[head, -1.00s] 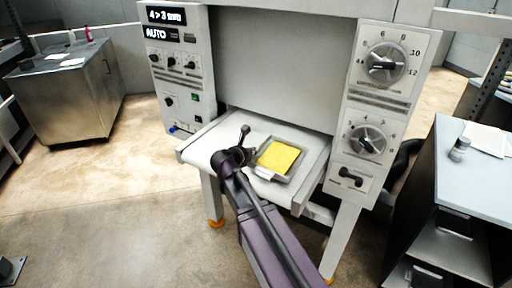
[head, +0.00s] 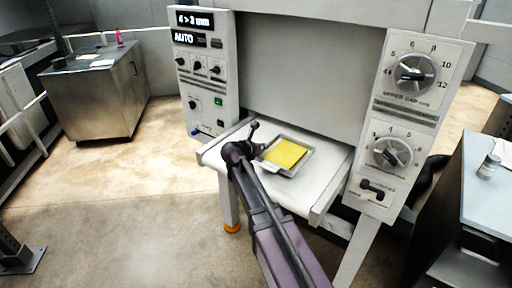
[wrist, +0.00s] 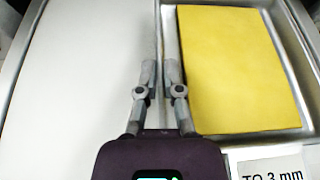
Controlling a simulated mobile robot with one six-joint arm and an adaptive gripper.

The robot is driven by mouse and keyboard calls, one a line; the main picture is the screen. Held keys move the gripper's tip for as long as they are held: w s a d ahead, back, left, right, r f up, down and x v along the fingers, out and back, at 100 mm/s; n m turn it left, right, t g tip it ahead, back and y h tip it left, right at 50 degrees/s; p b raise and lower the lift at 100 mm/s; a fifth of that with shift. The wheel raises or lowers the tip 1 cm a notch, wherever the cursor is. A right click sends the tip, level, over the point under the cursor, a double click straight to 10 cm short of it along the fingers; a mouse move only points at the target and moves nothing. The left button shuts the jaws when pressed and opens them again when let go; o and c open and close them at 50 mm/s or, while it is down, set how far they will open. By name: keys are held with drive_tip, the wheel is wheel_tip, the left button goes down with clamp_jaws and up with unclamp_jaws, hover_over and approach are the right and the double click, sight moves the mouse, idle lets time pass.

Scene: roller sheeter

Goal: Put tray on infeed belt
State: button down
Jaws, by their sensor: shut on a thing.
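The tray (head: 306,160) is a shallow grey metal tray with a yellow sheet (head: 285,154) lying in it. It is on or just over the white infeed belt (head: 232,150) of the machine; I cannot tell if its base touches. In the wrist view the tray rim (wrist: 172,62) runs between my fingertips, with the yellow sheet (wrist: 240,70) to the right and the white belt (wrist: 85,80) to the left. My gripper (wrist: 160,72) is shut on the tray's left wall. A white label (wrist: 270,168) reading "TO 3 mm" shows at the tray's near side.
The machine's panel with dials (head: 415,75) stands to the right of the belt, and a panel with knobs and a "4>3 mm" display (head: 195,20) to the left. A steel cabinet (head: 100,95) is at the back left. A grey side table (head: 492,190) stands at the right.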

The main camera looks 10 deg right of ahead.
drive_tip(key=w, duration=0.1)
drive_tip(key=w+a, duration=0.1)
drive_tip(key=w, duration=0.3)
drive_tip(key=shift+w+a+f, duration=0.25)
drive_tip(key=shift+a, duration=0.15)
drive_tip(key=shift+w, duration=0.25)
drive_tip(key=shift+w+a+f+b, duration=0.2)
drive_tip(key=shift+w+f+b, duration=0.25)
drive_tip(key=shift+b, duration=0.25)
drive_tip(key=shift+s+f+b, duration=0.1)
drive_tip(key=shift+f+b, duration=1.3)
drive_tip(key=c, duration=0.8)
unclamp_jaws()
drive_tip(key=shift+r, duration=0.1)
